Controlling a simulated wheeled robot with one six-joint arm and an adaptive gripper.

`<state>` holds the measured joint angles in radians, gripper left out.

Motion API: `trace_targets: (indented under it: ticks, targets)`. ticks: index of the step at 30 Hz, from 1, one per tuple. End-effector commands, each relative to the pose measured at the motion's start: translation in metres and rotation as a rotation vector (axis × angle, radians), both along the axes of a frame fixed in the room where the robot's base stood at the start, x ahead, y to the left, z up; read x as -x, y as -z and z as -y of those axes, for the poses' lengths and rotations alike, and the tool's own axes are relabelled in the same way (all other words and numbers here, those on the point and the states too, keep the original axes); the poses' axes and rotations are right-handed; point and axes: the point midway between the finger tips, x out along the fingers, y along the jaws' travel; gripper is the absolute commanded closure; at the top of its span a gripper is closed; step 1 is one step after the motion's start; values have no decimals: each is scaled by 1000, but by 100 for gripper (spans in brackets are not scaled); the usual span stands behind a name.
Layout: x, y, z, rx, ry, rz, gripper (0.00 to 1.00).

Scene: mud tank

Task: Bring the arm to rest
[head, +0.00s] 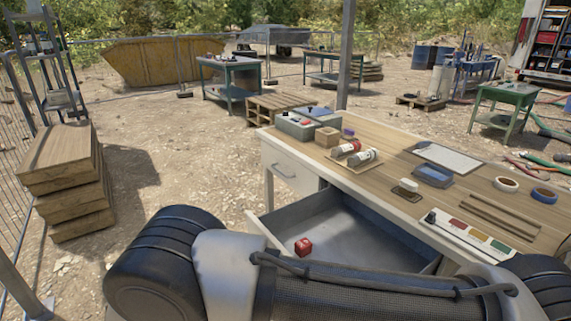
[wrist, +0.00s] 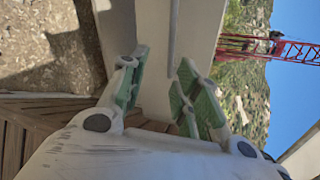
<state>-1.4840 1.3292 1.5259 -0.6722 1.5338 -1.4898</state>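My gripper (wrist: 163,72) shows in the wrist view with its two green-padded fingers spread apart and nothing between them. A pale flat panel lies behind the fingers; I cannot tell what it belongs to. In the head view my dark and grey arm crosses the bottom of the picture, in front of the desk. The gripper itself does not show in the head view.
The wooden-topped desk (head: 395,185) carries bottles, tape rolls and a tray. Stacked timbers (head: 65,170) stand at left. Open ground (head: 180,140) lies between. The wrist view shows a red lattice structure (wrist: 290,50).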

Motion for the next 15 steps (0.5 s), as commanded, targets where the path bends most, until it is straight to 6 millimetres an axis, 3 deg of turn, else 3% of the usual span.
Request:
trace_targets:
  ticks: [3, 5, 9, 15]
  targets:
    - [12, 17, 29, -111, 103, 119, 68]
    - [19, 17, 41, -179, 166, 186, 68]
    - [23, -12, 62, -367, 368, 346, 68]
    - [7, -71, 92, -585, 711, 558, 68]
